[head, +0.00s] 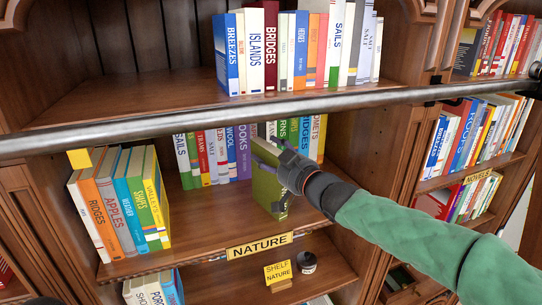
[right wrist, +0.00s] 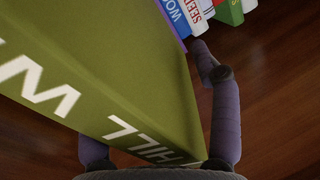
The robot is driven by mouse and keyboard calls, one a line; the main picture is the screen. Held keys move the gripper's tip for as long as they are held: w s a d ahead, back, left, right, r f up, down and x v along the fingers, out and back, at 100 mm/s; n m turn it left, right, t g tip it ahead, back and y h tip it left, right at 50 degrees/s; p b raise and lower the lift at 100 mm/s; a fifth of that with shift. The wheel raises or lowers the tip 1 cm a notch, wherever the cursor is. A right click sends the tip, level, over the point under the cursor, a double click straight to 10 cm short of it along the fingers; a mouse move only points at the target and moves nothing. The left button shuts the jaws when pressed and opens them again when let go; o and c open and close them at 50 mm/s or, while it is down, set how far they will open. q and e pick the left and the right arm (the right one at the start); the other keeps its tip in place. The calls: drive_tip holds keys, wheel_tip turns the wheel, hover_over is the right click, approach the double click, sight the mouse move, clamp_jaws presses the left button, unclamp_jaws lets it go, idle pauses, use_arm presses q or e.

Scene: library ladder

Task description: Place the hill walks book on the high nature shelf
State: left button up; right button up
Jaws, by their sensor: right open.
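The olive-green hill walks book (head: 265,190) stands roughly upright on the shelf with the yellow NATURE label (head: 259,245), and its base seems to rest on the boards. The lettering "HILL W" on the book (right wrist: 130,85) shows in the right wrist view. My right gripper (head: 273,172) is open around the book, with a purple finger (right wrist: 225,125) on its right side and the other finger partly hidden behind it. Whether the fingers touch the book is unclear. My left gripper is out of view.
A metal rail (head: 200,124) crosses in front, above my right arm. Books (head: 215,155) stand behind the green book, and another group (head: 120,205) stands to the left. Bare shelf lies between. A card (head: 278,272) and a small jar (head: 307,263) sit on the shelf below.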

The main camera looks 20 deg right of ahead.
drive_tip(key=shift+r, duration=0.15)
drive_tip(key=shift+s+d, duration=0.15)
drive_tip(key=shift+s, duration=0.1)
drive_tip(key=v, duration=1.1)
drive_tip(key=shift+s+p, duration=0.25)
drive_tip(key=shift+p, duration=0.1)
drive_tip(key=shift+w, duration=0.1)
